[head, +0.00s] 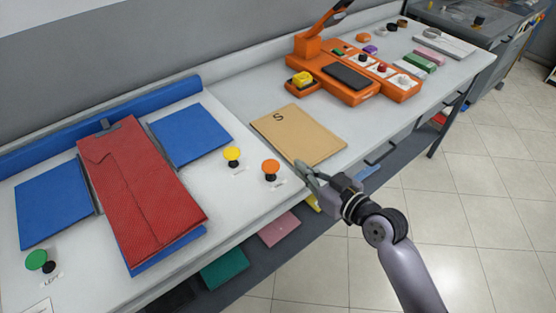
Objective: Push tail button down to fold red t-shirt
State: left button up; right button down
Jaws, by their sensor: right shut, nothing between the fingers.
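The red t-shirt (143,187) lies on the blue folding board as a long narrow strip, with a dark clip at its top end. Blue side panels lie flat to the left (53,204) and right (190,135) of it. An orange button (271,166) and a yellow button (232,153) stand right of the board. Their labels are too small to read, so I cannot tell which is the tail button. A green button (37,259) labelled LEFT stands at the lower left. My right gripper (305,170) is shut and empty, just right of the orange button. My left gripper is out of view.
A tan board marked S (298,135) lies beyond my right gripper. An orange machine (350,75) stands farther along the table. Folded cloths, teal (225,268) and pink (279,228), lie on the shelf below. The tabletop around the buttons is clear.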

jog(key=p, duration=0.3)
send_over(271, 166)
jog(key=s+d, duration=0.1)
jog(key=d, duration=0.1)
jog(key=f, duration=0.2)
notch_tip(271, 166, down, 3)
jog(key=shift+r+b, duration=0.2)
jog(key=shift+b, duration=0.2)
jog(key=shift+f, duration=0.7)
